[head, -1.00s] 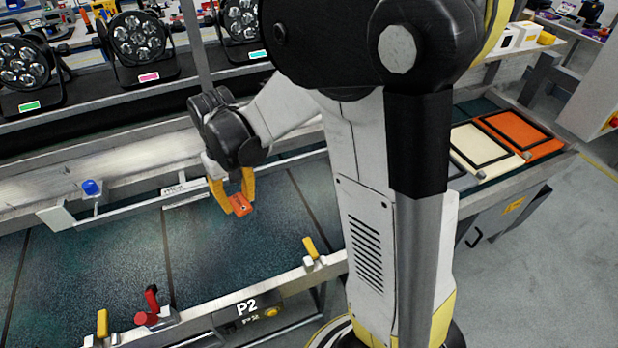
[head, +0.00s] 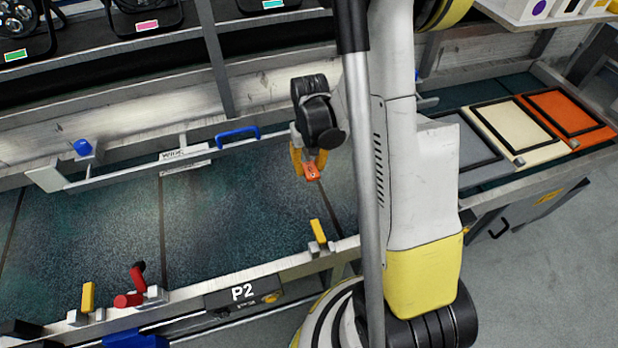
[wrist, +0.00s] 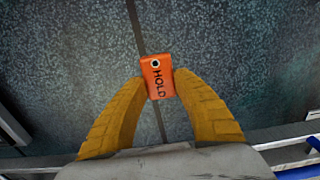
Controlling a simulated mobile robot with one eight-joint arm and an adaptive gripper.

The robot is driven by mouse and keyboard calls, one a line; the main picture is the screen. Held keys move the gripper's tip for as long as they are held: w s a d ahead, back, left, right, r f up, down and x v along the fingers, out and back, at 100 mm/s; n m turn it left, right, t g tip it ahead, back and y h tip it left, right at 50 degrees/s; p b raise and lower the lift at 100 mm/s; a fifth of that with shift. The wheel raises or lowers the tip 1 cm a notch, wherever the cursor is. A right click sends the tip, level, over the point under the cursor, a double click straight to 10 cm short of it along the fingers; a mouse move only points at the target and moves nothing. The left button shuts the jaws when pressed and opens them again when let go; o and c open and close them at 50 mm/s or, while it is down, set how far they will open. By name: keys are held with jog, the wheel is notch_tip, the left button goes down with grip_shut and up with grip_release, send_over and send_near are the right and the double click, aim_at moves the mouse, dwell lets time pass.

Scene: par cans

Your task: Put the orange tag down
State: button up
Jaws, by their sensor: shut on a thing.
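The orange tag (head: 312,171) is between the yellow fingers of my gripper (head: 310,165) in the head view. In the wrist view the tag (wrist: 158,78) reads "HOLD" and has a small dark-centred hole at its top. My gripper (wrist: 158,88) is shut on its two sides. The tag is over the dark speckled bench surface (wrist: 230,50), across a dark seam line. How far it is above the surface I cannot tell.
Grey, cream (head: 515,130) and orange (head: 562,115) trays lie at the right. A white-barred frame with a blue handle (head: 237,133) is behind. Yellow (head: 319,232) and red (head: 128,299) clamps line the front rail. The bench surface left of my gripper is clear.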

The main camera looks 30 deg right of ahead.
aim_at(309, 174)
jog(key=shift+w+d+f, duration=0.2)
jog(key=shift+w+f, duration=0.05)
jog(key=shift+w, duration=0.05)
jog(key=shift+f, duration=0.2)
jog(key=shift+f+b, duration=1.1)
jog(key=shift+f, duration=0.6)
jog(key=shift+f, duration=0.15)
jog(key=o, duration=0.9)
